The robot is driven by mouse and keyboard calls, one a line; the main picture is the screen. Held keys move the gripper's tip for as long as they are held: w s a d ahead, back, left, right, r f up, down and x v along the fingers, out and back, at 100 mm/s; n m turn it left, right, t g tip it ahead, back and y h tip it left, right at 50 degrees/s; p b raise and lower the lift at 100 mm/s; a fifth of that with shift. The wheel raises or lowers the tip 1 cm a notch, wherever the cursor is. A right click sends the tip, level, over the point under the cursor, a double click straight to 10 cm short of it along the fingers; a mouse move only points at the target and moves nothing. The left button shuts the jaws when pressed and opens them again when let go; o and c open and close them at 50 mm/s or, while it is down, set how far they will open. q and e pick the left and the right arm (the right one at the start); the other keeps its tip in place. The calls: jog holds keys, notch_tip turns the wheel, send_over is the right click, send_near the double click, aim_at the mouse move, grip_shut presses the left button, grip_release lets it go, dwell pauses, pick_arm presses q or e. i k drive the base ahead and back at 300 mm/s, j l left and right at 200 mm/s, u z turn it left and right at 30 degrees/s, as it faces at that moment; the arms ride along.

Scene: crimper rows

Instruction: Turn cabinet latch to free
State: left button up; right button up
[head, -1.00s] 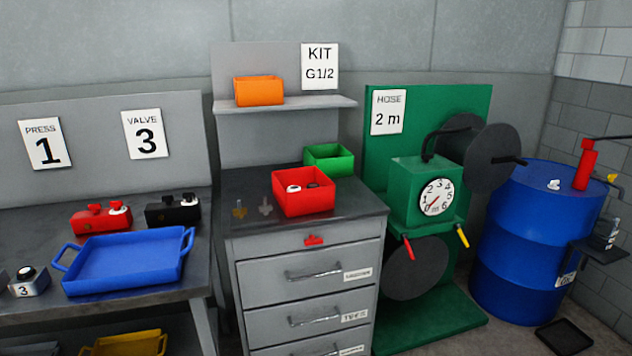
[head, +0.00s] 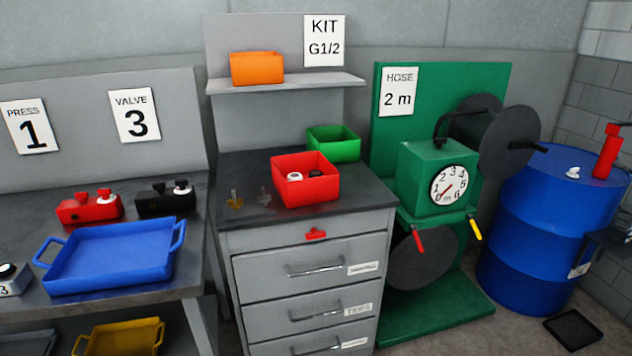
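The grey drawer cabinet (head: 236,243) stands in the middle of the head view. Its latch (head: 316,234) is a small red piece on the front strip above the top drawer. It lies roughly level, and its exact turn is too small to read. Below it is the top drawer with its handle (head: 316,269), and the drawers look closed. Neither of my grippers is in view.
A red bin (head: 305,192) with small parts stands on the cabinet top, a green bin (head: 347,150) behind it. Left is a bench with a blue tray (head: 110,262). Right are a green hose machine (head: 425,190) and a blue drum (head: 530,245). No arm blocks the cabinet front.

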aim_at(314, 234)
jog(key=i+j+z, duration=0.25)
jog(key=j, duration=0.3)
jog(key=i+j+z, duration=0.25)
jog(key=i+j, duration=0.15)
jog(key=j, duration=0.25)
